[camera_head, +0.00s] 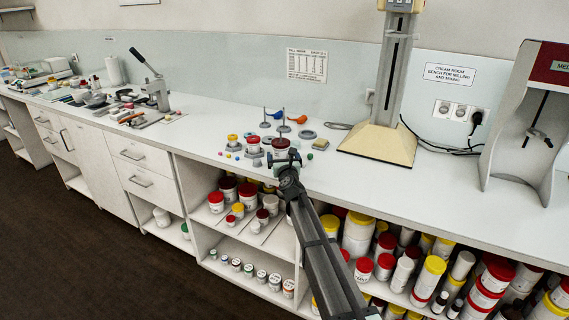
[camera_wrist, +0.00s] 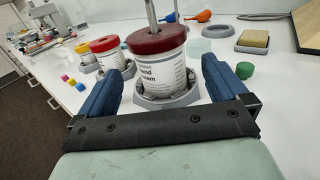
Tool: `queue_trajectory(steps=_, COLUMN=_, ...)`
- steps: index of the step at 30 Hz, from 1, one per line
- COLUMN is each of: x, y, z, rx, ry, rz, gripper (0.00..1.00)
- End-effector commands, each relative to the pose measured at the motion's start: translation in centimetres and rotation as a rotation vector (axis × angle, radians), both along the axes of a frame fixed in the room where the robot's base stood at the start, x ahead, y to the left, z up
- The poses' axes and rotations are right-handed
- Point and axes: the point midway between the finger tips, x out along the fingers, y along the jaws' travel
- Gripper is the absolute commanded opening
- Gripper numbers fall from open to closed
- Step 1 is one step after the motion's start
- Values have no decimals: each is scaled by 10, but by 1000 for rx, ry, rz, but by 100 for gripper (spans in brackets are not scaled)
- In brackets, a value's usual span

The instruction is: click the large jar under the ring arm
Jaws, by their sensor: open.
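A large white jar (camera_wrist: 158,78) with a dark red lid stands upright in a grey holder (camera_wrist: 190,97) on the bench. A metal rod rises from its lid in the wrist view. In the head view this jar (camera_head: 281,145) shows just beyond my gripper (camera_head: 285,160). My gripper (camera_wrist: 161,70) is open, with its blue fingers on either side of the jar's lower part. A gap shows between the right finger and the jar; contact on the left cannot be told. I cannot make out a ring arm for sure; a tall grey column (camera_head: 394,65) stands behind to the right.
A red-lidded jar (camera_wrist: 107,56) and a yellow-lidded jar (camera_wrist: 84,52) stand left in holders. A grey ring (camera_wrist: 229,40), a sponge (camera_wrist: 254,40) and a green cap (camera_wrist: 244,70) lie to the right. The column's yellowish base (camera_head: 377,145) has bare bench in front.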

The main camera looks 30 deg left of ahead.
Motion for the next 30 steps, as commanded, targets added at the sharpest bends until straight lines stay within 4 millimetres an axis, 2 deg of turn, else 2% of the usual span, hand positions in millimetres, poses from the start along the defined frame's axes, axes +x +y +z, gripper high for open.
queue_trajectory(steps=1, x=11, y=8, z=0, rx=0, ry=0, rz=0, gripper=100)
queue_trajectory(steps=3, x=20, y=14, z=0, rx=0, ry=0, rz=0, gripper=100)
queue_trajectory(steps=12, x=52, y=38, z=0, rx=-1, ry=-1, rz=0, gripper=100)
queue_trajectory(steps=24, x=57, y=42, z=0, rx=-1, ry=-1, rz=0, gripper=100)
queue_trajectory(steps=30, x=57, y=42, z=0, rx=-1, ry=-1, rz=1, gripper=82)
